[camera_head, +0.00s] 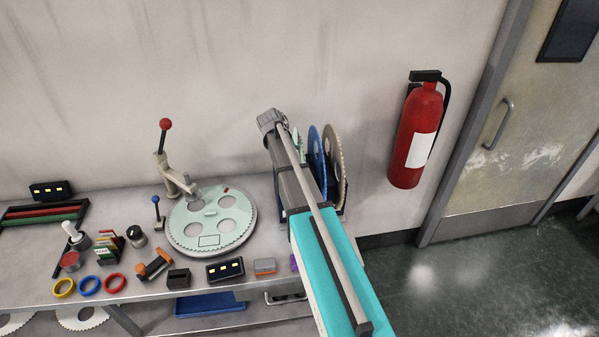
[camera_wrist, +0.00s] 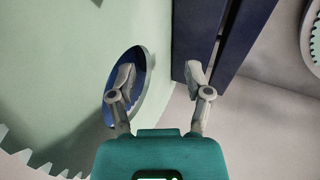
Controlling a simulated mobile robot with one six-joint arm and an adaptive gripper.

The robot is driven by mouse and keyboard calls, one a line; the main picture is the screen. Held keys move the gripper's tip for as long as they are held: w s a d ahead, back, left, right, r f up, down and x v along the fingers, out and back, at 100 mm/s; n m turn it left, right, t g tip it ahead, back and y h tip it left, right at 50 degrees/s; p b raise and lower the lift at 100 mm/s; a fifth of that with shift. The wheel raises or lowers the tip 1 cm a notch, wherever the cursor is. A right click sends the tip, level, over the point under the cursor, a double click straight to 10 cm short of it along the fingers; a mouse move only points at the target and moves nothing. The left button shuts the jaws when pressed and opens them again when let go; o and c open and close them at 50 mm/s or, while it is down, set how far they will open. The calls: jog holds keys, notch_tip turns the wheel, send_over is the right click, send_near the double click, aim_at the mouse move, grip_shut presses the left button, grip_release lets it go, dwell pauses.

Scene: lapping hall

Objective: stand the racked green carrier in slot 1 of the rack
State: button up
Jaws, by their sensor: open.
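The racked green carrier (camera_wrist: 60,70) is a large pale green toothed disc filling the left of the wrist view, with a round hole through which blue shows. In the head view only a sliver of it (camera_head: 299,143) shows beside my arm. My gripper (camera_wrist: 160,82) is open, with a gap between its fingers. The left finger overlaps the hole in the picture; I cannot tell whether it touches the carrier. The dark blue rack (camera_wrist: 238,45) rises beyond the right finger. In the head view, my arm hides most of the rack, its slots and my gripper.
A blue carrier (camera_head: 316,160) and a grey carrier (camera_head: 340,175) stand in the rack, right of the green one. A pale green toothed disc (camera_head: 212,240) lies flat on the bench, left of my arm. A fire extinguisher (camera_head: 414,138) hangs on the wall at right.

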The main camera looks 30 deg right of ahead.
jog(key=b+x, duration=0.3)
jog(key=shift+a+f, duration=0.1)
jog(key=shift+a, duration=0.05)
jog(key=shift+b+x, duration=0.9)
jog(key=shift+x, duration=0.2)
jog(key=shift+s, duration=0.1)
grip_shut()
